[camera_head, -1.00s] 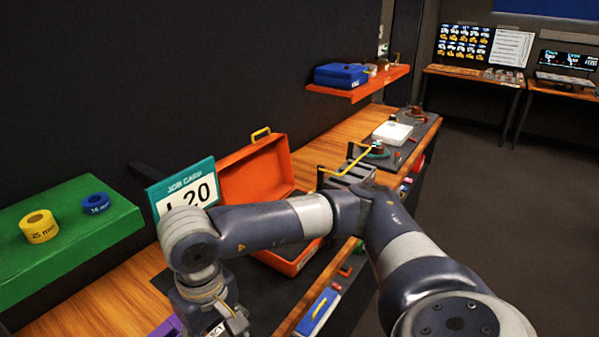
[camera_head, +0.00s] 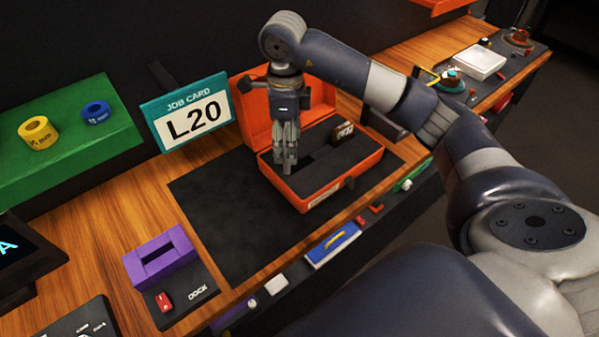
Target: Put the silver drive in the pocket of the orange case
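The orange case (camera_head: 308,198) stands open on the dark mat, its lid raised at the back. Its dark foam insert (camera_head: 335,170) has a dark pocket (camera_head: 303,165) close beside my gripper's fingers. A small brown and pale block (camera_head: 343,132) sits at the foam's back right. My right gripper (camera_head: 285,170) points down over the left part of the case, its fingers close together. I cannot tell whether something thin is between them, and I cannot clearly pick out the silver drive. My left gripper is not in view.
A purple dock (camera_head: 185,246) with a dark slot stands at the front left. A job card reading L20 (camera_head: 198,118) stands behind the mat. A green box (camera_head: 70,150) bears yellow and blue rolls. The mat (camera_head: 225,210) left of the case is clear.

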